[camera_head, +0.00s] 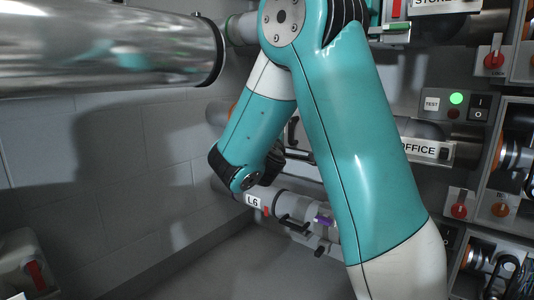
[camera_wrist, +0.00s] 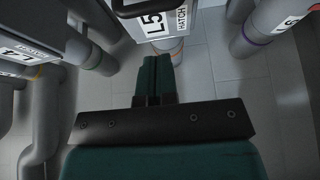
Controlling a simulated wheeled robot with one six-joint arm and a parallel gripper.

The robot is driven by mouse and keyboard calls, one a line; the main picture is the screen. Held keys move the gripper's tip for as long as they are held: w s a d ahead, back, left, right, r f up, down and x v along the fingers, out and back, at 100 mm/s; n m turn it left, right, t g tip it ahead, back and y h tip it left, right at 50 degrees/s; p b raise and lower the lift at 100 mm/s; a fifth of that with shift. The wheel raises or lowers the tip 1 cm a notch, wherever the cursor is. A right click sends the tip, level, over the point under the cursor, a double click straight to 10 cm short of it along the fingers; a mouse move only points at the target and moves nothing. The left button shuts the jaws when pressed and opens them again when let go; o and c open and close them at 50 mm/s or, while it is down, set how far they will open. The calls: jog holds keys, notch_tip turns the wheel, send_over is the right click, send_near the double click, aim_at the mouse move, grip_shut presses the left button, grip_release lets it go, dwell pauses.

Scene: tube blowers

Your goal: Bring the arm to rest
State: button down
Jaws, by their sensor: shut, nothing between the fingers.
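My gripper (camera_wrist: 153,80) shows in the wrist view with its two dark green fingers side by side, shut and empty. Its fingertips point toward the foot of a tube with a white box marked L5 (camera_wrist: 152,20). I cannot tell from this view how close they are. In the head view my teal and white arm crosses the middle of the picture, raised and bent. The arm hides part of the wall of tubes behind it. My gripper is hidden in the head view.
In the head view a large shiny metal pipe (camera_head: 110,52) fills the upper left. A tube marked L6 (camera_head: 254,200) lies behind my arm. A panel with a lit green button (camera_head: 456,98) and red knobs are at right. Tile floor shows at the bottom.

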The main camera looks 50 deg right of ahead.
jog(key=s+b+v, duration=0.1)
jog(key=b+v, duration=0.2)
jog(key=v, duration=0.5)
jog(key=shift+d+r, duration=0.15)
